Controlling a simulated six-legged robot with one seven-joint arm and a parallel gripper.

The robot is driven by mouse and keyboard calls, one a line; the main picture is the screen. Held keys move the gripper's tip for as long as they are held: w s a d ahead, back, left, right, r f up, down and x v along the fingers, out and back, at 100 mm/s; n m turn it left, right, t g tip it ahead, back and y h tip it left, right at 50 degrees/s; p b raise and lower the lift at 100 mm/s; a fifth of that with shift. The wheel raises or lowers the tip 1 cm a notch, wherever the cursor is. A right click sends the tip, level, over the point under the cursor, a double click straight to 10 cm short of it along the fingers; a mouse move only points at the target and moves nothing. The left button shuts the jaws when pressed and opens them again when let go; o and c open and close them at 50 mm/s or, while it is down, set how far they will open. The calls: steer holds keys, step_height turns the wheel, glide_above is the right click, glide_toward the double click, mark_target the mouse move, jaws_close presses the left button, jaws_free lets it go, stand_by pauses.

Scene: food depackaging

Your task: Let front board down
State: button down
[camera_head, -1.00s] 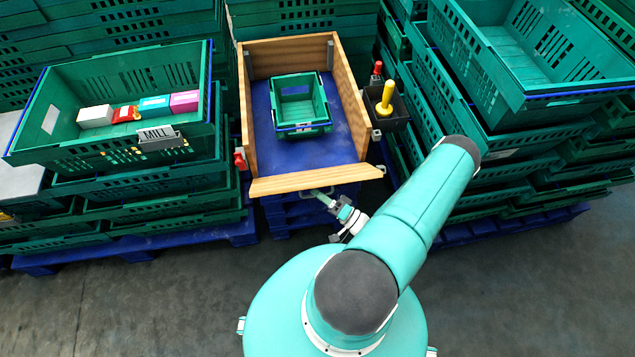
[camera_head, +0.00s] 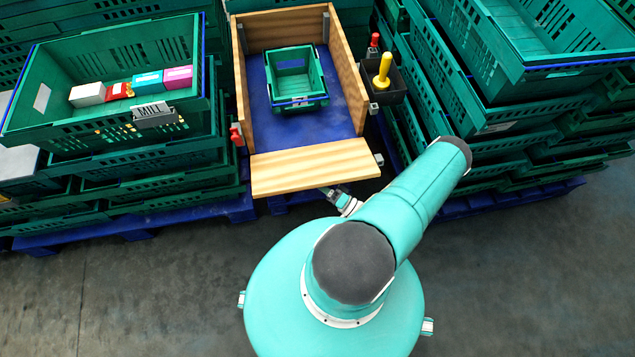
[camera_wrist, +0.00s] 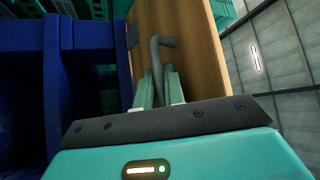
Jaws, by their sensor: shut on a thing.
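The wooden front board (camera_head: 315,167) of the box is tilted outward toward me, its broad face showing in the head view. It also fills the upper middle of the wrist view (camera_wrist: 195,45). A dark bent handle (camera_wrist: 158,62) on the board lies between the fingers of my gripper (camera_wrist: 160,85), which is shut on it. In the head view my gripper (camera_head: 335,196) is mostly hidden under the board's lower edge. The wooden box (camera_head: 353,85) has a blue floor (camera_head: 262,125) and its side walls stand upright.
A small green crate (camera_head: 297,103) stands inside the box. A dark bin with a yellow tool (camera_head: 384,68) hangs at the right. Green crate stacks flank both sides. The grey floor (camera_head: 140,290) in front is clear.

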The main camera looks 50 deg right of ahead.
steer(key=c, duration=1.5)
jaws_free()
steer(key=v, duration=1.3)
steer(key=shift+s, duration=0.4)
steer(key=shift+d+f, duration=0.1)
